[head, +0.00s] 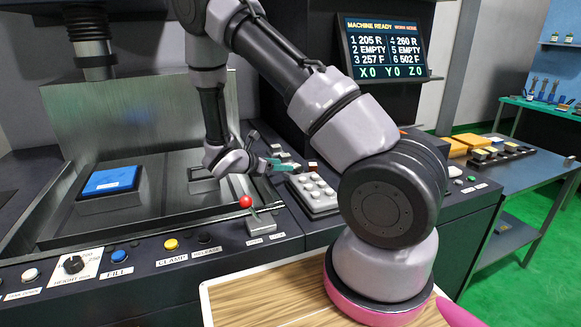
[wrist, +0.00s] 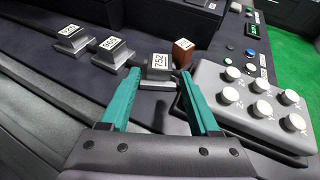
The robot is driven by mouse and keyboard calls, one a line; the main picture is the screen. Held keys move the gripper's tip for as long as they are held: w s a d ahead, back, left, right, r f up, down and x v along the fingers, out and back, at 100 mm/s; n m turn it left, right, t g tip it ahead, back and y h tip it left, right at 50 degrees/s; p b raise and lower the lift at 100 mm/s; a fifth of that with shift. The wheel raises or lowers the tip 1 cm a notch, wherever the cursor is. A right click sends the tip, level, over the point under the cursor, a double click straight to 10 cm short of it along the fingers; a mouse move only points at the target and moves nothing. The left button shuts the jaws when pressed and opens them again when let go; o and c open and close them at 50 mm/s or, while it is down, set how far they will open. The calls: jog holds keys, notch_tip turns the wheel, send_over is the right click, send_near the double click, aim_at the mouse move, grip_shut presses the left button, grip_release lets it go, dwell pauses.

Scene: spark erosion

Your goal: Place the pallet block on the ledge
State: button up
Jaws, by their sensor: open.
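My gripper (wrist: 159,74) is open, its two teal fingers pointing at a grey metal block labelled 752 (wrist: 159,66). The fingertips are close to either side of this block; I cannot tell whether they touch it. Two similar labelled grey blocks, one nearer (wrist: 112,50) and one farther left (wrist: 71,39), stand on the same dark ledge (wrist: 105,15). A small reddish-brown block (wrist: 183,52) stands just right of block 752. In the head view my gripper (head: 284,165) is small and partly hidden beside the arm. Which block is the pallet block is not marked.
A grey box with several white knobs (wrist: 250,98) is close to my right finger. In the head view, a blue-topped block (head: 110,181) stands in the machine's tank, and a red-knobbed lever (head: 246,202) stands at its front. A side table (head: 510,166) holds yellow blocks.

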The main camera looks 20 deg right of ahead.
jog(key=v, duration=0.4)
jog(key=shift+s+a+r, duration=0.2)
jog(key=shift+a, duration=0.1)
jog(key=s+d+r+m+g+y, duration=0.35)
jog(key=s+r+m, duration=0.25)
jog(key=r+m, duration=0.25)
jog(key=s+a+r+m+t+y, duration=0.2)
jog(key=s+r+m+y, duration=0.3)
jog(key=s+r+m, duration=0.4)
jog(key=s+a+r+m+t+y, duration=0.2)
jog(key=s+r+m+y, duration=0.4)
jog(key=r, duration=0.8)
jog(key=shift+s+r+m+t, duration=0.2)
jog(key=shift+s+m+t, duration=0.65)
jog(key=shift+s+m, duration=0.65)
